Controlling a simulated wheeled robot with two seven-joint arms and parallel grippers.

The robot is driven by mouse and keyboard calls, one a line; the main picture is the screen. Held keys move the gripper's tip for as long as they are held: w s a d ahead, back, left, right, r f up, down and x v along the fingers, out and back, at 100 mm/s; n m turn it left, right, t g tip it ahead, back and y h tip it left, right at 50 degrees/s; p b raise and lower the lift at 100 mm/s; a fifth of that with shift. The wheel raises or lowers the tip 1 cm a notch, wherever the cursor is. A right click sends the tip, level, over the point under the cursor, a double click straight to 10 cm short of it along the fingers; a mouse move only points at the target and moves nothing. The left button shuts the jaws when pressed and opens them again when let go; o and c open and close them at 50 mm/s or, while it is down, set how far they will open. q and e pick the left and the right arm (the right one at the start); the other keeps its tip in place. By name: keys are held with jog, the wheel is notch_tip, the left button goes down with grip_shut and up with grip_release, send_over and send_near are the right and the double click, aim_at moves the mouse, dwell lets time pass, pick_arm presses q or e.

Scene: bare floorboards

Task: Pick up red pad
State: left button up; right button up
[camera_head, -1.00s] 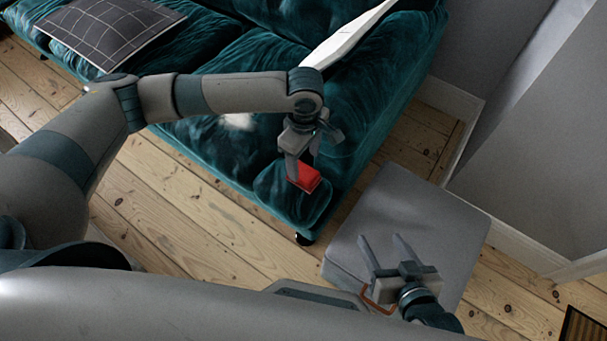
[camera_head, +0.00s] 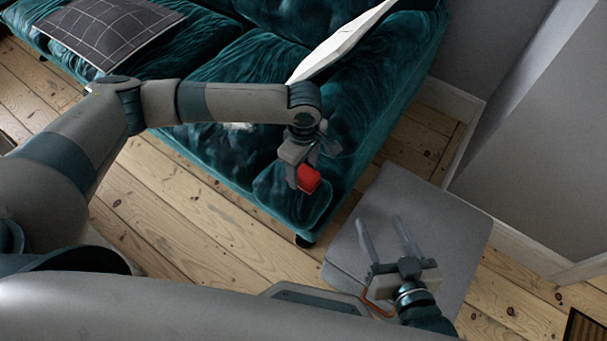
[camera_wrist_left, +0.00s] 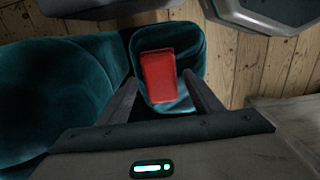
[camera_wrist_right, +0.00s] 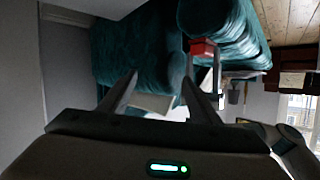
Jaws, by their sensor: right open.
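The red pad (camera_head: 309,180) is on the front end of the teal sofa's near arm. In the left wrist view the pad (camera_wrist_left: 158,75) lies lengthwise on the rounded teal cushion. My left gripper (camera_head: 303,172) hangs over it from above, open, with a finger on each side and a visible gap between them and the pad. I cannot tell whether a finger touches it. In the right wrist view the pad (camera_wrist_right: 203,48) shows as a small red block. My right gripper (camera_head: 380,238) is open and empty over the grey ottoman.
The teal sofa (camera_head: 225,165) fills the upper middle, with a dark checked cushion (camera_head: 108,33) and a pale flat thing (camera_head: 340,42) on it. A grey square ottoman (camera_head: 430,225) stands at right. Bare floorboards (camera_head: 170,215) are clear in front of the sofa.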

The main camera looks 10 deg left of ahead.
aim_at(304, 172)
pick_arm(q)
jog(key=c, duration=1)
jog(key=shift+r, duration=0.15)
pick_arm(e)
jog(key=shift+f, duration=0.1)
pick_arm(q)
jog(key=shift+r+p, duration=0.4)
jog(key=shift+r, duration=0.5)
notch_tip(304, 172, up, 2)
jog(key=shift+r+p, duration=0.1)
jog(key=shift+p, duration=0.25)
jog(key=s+d+r, duration=0.1)
jog(key=d+r, duration=0.1)
jog(key=shift+s+d+p, duration=0.35)
jog(key=shift+p, duration=0.05)
jog(key=s+d+r+p, duration=0.2)
jog(key=s+d+r, duration=0.2)
jog(key=d, duration=0.3)
jog(key=shift+s+r, duration=0.35)
jog(key=shift+r, duration=0.05)
pick_arm(e)
jog(key=s+d+f+g+h, duration=0.2)
jog(key=s+d+f+g, duration=0.3)
jog(key=s+f+g, duration=0.1)
jog(key=shift+f, duration=0.4)
